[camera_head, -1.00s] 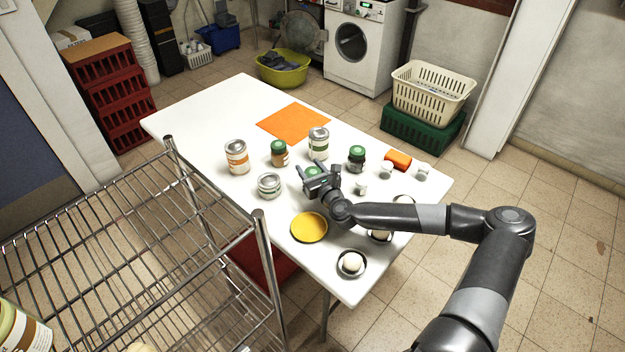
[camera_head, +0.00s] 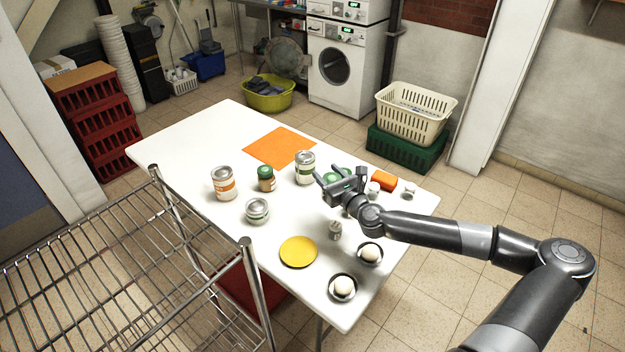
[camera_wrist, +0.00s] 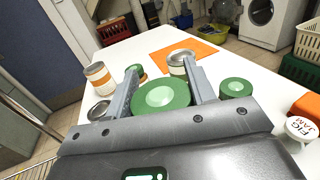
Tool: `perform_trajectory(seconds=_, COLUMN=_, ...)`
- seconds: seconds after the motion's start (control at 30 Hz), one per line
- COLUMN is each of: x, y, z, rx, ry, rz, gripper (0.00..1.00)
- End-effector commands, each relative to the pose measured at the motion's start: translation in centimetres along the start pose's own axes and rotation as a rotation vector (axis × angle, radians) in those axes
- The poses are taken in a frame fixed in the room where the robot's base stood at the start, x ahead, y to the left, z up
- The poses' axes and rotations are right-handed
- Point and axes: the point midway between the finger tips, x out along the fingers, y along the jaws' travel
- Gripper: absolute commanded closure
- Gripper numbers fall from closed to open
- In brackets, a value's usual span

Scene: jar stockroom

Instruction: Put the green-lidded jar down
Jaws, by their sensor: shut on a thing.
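My gripper (camera_head: 333,180) is over the right part of the white table (camera_head: 180,145), its fingers pointing away to the back left. It is shut on a green-lidded jar (camera_wrist: 162,97), whose round lid shows between the fingers in the wrist view. The jar's body is hidden, and I cannot tell whether it touches the table. A second green-lidded jar (camera_wrist: 236,87) stands just right of the fingers. A third green-lidded jar (camera_head: 266,178), with brown contents, stands to the left.
A white tin (camera_head: 305,167) stands close left of the fingers. An orange block (camera_head: 384,181) lies at right. The orange mat (camera_head: 280,147) is bare.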

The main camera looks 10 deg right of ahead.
Motion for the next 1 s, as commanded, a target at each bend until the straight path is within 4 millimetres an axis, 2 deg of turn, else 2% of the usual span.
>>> perform_trajectory(seconds=0.3, x=-1.4, y=-1.3, z=1.2, rx=-0.001, ry=-0.001, rz=0.000, gripper=0.80)
perform_trajectory(seconds=0.47, x=-1.0, y=-0.3, z=1.9, rx=-0.001, ry=-0.001, rz=0.037, gripper=0.80)
perform_trajectory(seconds=0.57, x=-0.2, y=2.0, z=3.6, rx=-0.002, ry=-0.003, rz=0.119, gripper=0.80)
perform_trajectory(seconds=0.77, x=0.7, y=10.2, z=9.6, rx=-0.003, ry=-0.004, rz=0.404, gripper=0.80)
perform_trajectory(seconds=0.87, x=0.2, y=14.7, z=12.8, rx=-0.005, ry=-0.003, rz=0.556, gripper=0.80)
perform_trajectory(seconds=1.0, x=-1.7, y=20.8, z=17.2, rx=-0.005, ry=-0.003, rz=0.768, gripper=0.80)
